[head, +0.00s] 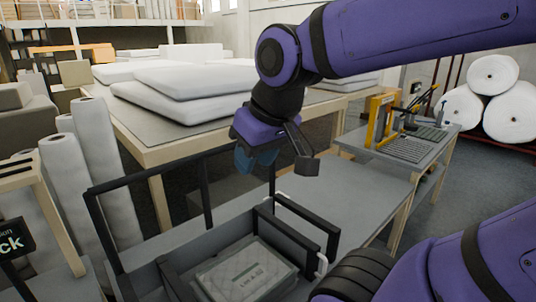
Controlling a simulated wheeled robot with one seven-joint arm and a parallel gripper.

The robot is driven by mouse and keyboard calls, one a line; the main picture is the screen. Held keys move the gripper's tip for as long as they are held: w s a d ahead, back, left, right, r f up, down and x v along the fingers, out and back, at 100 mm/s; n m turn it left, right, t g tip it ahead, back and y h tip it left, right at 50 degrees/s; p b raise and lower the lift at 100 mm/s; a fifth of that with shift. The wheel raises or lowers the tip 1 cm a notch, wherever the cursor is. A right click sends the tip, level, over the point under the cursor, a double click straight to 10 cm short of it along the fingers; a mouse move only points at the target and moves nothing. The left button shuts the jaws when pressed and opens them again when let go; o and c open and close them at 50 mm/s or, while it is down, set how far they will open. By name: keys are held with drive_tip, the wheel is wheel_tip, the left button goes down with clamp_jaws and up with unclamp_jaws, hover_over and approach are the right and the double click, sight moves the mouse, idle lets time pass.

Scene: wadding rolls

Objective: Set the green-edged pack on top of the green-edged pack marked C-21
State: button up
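A pale grey quilted pack (246,274) with a printed label lies flat inside a dark grey tray-like holder (172,276) at the bottom middle. The label is too small to read surely, and I cannot make out a green edge on the pack. No pack that I can read as C-21 shows. My gripper (280,164) hangs above and beyond the holder, high over the grey surface. My arm hides part of the background.
White slabs (205,80) are stacked on a large table (150,148). A side bench (372,150) holds a yellow-framed device (380,118). White rolls stand at left (68,178) and lie at right (509,110). Black frame bars (208,200) rise around the holder. The grey surface (350,195) right of it is clear.

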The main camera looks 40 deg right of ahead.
drive_tip(key=s, duration=0.1)
drive_tip(key=s+r, duration=0.1)
drive_tip(key=shift+s+d, duration=0.2)
drive_tip(key=shift+s, duration=0.2)
idle(1.1)
